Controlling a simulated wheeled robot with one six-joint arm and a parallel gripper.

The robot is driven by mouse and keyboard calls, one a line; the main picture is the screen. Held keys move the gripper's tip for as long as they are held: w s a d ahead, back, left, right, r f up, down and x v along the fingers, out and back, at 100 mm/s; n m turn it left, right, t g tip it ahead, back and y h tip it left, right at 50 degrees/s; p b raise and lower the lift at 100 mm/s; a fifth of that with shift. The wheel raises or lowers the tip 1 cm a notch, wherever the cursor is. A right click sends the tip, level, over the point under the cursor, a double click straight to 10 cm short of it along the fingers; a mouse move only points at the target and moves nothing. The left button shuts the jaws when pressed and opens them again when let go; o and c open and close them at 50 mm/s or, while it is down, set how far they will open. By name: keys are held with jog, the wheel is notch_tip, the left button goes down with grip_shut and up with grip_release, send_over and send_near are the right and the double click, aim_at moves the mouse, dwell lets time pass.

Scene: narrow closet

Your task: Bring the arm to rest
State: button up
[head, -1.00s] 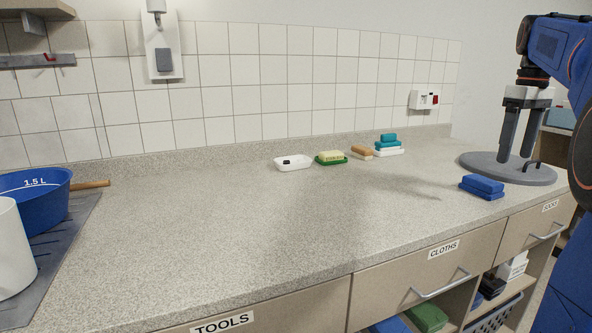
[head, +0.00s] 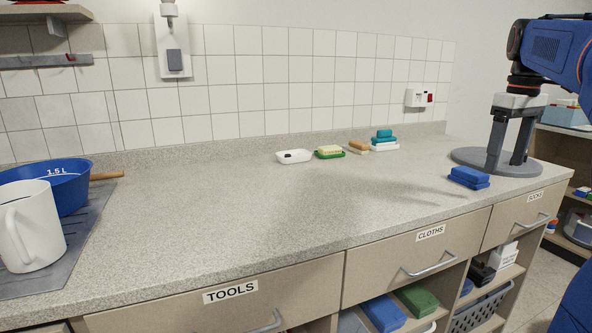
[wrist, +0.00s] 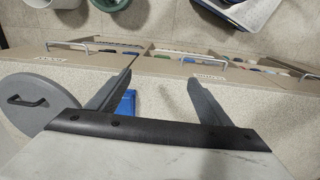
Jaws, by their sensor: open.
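My gripper (head: 508,162) hangs down at the right of the head view, over the counter's right end. Its two fingers are apart, with nothing between them. Behind and around its fingertips in that view is a round grey lid (head: 468,155) with a dark handle. A blue sponge on a blue dish (head: 468,177) lies just left of the gripper. In the wrist view my gripper (wrist: 160,75) shows its two fingers spread wide. There, the grey lid (wrist: 25,95) is at the left and part of the blue sponge (wrist: 126,104) shows beside the left finger.
The speckled counter (head: 240,210) is mostly clear in the middle. A white mug (head: 30,235) and a blue basin (head: 70,185) stand at the left. Soap dishes (head: 294,157) line the back. Drawers with protruding handles (head: 428,270) and open shelves are below.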

jog(key=s+a+f+m+t, duration=0.1)
jog(key=s+a+f+t, duration=0.1)
jog(key=s+a+f, duration=0.9)
jog(key=s+a+f+m+t, duration=0.2)
jog(key=s+a+f, duration=0.9)
jog(key=f, duration=0.6)
jog(key=shift+s+a, duration=0.3)
jog(key=shift+a, duration=0.6)
